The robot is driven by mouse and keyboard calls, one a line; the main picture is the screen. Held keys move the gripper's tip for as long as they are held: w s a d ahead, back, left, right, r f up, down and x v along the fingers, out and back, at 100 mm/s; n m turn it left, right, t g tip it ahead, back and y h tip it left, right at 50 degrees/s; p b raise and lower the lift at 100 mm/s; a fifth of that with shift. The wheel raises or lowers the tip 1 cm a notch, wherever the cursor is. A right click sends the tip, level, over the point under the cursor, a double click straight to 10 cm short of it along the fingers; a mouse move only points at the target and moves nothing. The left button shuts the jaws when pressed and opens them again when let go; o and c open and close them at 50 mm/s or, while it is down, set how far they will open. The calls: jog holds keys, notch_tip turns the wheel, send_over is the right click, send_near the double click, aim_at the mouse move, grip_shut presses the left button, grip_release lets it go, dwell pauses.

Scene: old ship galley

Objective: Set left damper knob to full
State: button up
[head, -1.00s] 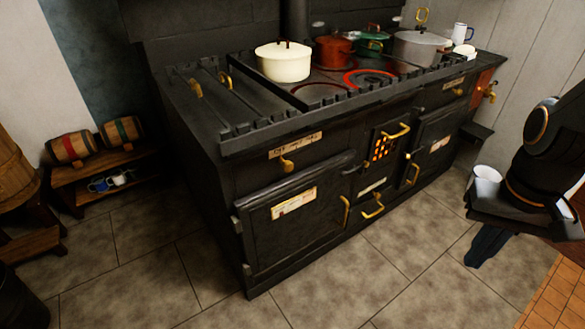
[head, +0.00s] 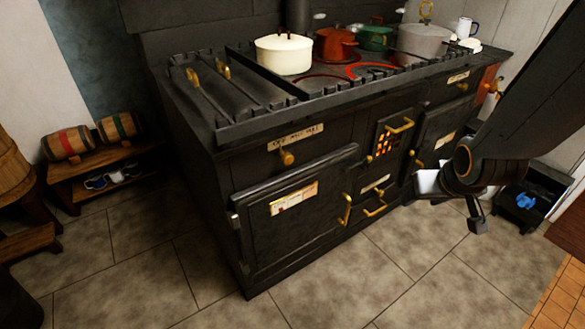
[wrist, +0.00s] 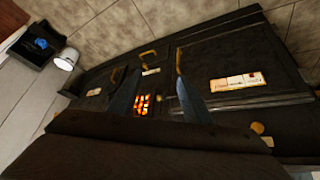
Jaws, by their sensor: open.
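The left damper knob (head: 287,158) is a small brass knob on the black stove front (head: 250,165), below a pale lettered plate (head: 295,137) and above the left oven door. I cannot tell its setting. A brass knob at the right in the wrist view (wrist: 257,128) looks like the same one. My gripper (head: 452,205) is in front of the stove's right part, lower than the knob and well to its right. In the wrist view its two fingers (wrist: 158,100) stand apart with nothing between them, and the glowing grate shows behind.
The left oven door (head: 290,195) has a projecting rail along its top. Brass handles surround the grate (head: 383,145). Pots, including a cream one (head: 284,55), stand on the stove top. A dark box (head: 530,200) is on the floor at right. The floor before the left door is clear.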

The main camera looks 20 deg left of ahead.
jog(key=w+a+f+n+t+y+b, duration=0.25)
jog(key=w+a, duration=0.25)
jog(key=a, duration=0.3)
jog(key=n+t+y+b, duration=0.2)
jog(key=n+y+b, duration=0.3)
jog(key=y, duration=0.6)
send_near(289, 160)
jog(key=a, duration=0.1)
jog(key=x, duration=0.8)
jog(key=shift+w+d, duration=0.15)
jog(key=shift+w, duration=0.2)
grip_shut()
